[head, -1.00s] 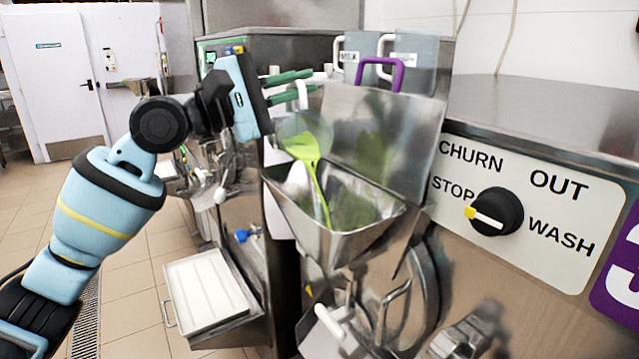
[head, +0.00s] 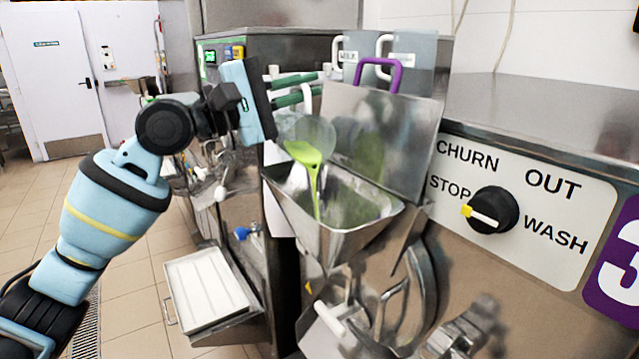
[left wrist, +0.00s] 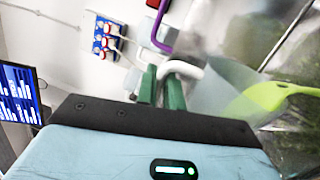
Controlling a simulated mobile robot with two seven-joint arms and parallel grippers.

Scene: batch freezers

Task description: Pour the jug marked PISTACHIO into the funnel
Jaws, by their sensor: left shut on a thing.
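My left gripper (head: 308,89) is shut on the white handle of a clear jug (head: 318,132), above the steel funnel (head: 345,240). The jug is tipped, and bright green liquid (head: 304,153) leaves its mouth. The liquid falls as a narrow stream into the funnel. In the left wrist view the green fingers (left wrist: 165,88) hold the handle beside the jug (left wrist: 222,85), and green liquid (left wrist: 268,98) shows at its mouth. No marking on this jug is readable. My right gripper is not in view.
Behind the upright steel panel (head: 385,130) stand a jug marked MILK (head: 349,56), another jug (head: 415,55) and a purple handle (head: 380,62). A dial (head: 492,211) points to STOP on the right. A white tray (head: 205,285) sits low on the left.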

